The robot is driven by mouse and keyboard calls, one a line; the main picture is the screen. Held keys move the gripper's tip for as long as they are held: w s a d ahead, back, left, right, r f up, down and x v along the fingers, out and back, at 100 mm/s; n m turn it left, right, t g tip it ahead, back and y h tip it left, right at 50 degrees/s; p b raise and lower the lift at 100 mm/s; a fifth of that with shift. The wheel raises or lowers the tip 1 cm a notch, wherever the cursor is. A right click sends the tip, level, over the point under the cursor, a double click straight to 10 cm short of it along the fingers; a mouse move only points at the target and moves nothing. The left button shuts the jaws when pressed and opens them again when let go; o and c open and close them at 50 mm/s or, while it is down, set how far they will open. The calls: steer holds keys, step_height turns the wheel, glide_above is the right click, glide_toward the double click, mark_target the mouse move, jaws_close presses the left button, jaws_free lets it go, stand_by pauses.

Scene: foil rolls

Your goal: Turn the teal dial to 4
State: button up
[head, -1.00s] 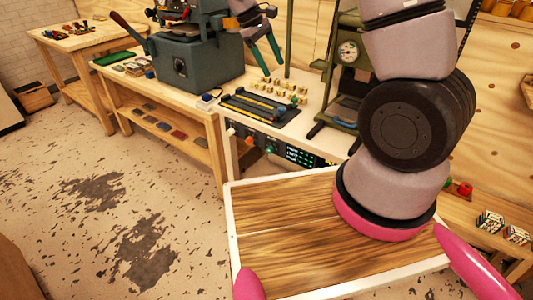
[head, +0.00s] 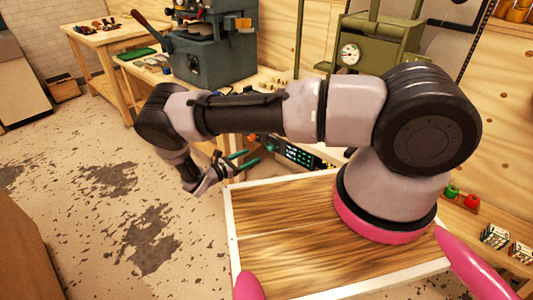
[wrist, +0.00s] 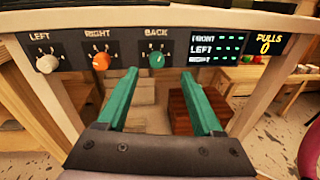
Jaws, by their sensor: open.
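The teal dial (wrist: 157,61) is on a dark panel under the label BACK in the wrist view, with small marks around it that are too small to read. A white dial (wrist: 47,63) under LEFT and an orange dial (wrist: 101,61) under RIGHT sit to its left. My gripper (wrist: 165,80) is open and empty, its two green fingers pointing at the panel, the left finger just below and left of the teal dial. It appears apart from the dial.
A display (wrist: 216,47) and a PULLS counter showing 0 (wrist: 265,46) are right of the dials. The table edge (wrist: 150,20) runs above the panel. A wooden board with white edging (head: 285,220) lies below my arm. Open floor is at left.

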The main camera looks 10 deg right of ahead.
mark_target(269, 149)
steer(key=w+d+f, duration=0.1)
steer(key=d, duration=0.1)
steer(key=w+d+n+t, duration=0.1)
steer(key=w+d, duration=0.1)
steer(key=d, duration=0.1)
steer(key=w+d+f+n+t, duration=0.1)
steer(key=w+d, duration=0.1)
steer(key=d, duration=0.1)
steer(key=shift+w+d+f, duration=0.2)
steer(key=shift+d+f, duration=0.05)
steer(key=shift+f, duration=0.1)
jaws_close()
